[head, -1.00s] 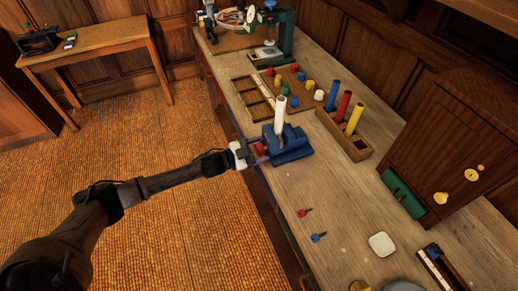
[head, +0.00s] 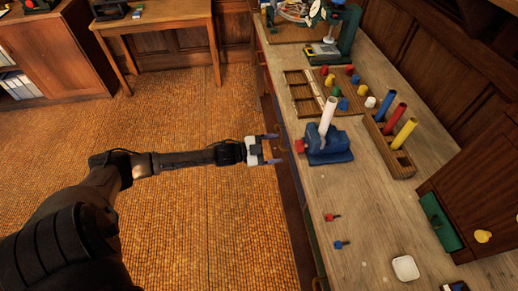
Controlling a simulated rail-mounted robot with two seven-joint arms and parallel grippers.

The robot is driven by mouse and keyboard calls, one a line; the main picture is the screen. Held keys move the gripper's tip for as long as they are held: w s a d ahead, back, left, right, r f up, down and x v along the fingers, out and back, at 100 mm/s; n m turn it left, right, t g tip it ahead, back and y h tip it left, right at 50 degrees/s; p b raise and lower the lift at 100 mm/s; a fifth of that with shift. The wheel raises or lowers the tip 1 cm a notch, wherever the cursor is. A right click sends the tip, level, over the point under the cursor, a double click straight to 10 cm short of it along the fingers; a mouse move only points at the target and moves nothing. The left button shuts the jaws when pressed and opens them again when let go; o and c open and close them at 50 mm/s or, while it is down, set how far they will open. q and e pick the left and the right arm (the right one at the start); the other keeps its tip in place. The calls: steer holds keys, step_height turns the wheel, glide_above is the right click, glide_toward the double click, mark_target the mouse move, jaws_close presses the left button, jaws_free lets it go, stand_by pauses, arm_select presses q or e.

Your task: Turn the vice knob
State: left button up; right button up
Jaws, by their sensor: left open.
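A blue vice (head: 327,148) sits at the left edge of the wooden workbench, with a white cylinder (head: 327,115) standing upright in it. Its red knob (head: 300,146) sticks out on the vice's left side, over the bench edge. My left gripper (head: 275,149) is open and empty, just left of the red knob, its fingers pointing right toward it with a small gap between. My right gripper is not in view.
A wooden rack with blue, red and yellow cylinders (head: 397,160) stands right of the vice. A tray (head: 299,91) and several coloured pieces lie behind it. Red (head: 332,217) and blue (head: 341,244) small pieces lie in front. Floor left of the bench is clear.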

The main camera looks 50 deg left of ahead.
arm_select(q)
steer(key=shift+p+v, duration=0.35)
steer(key=shift+v, duration=2.25)
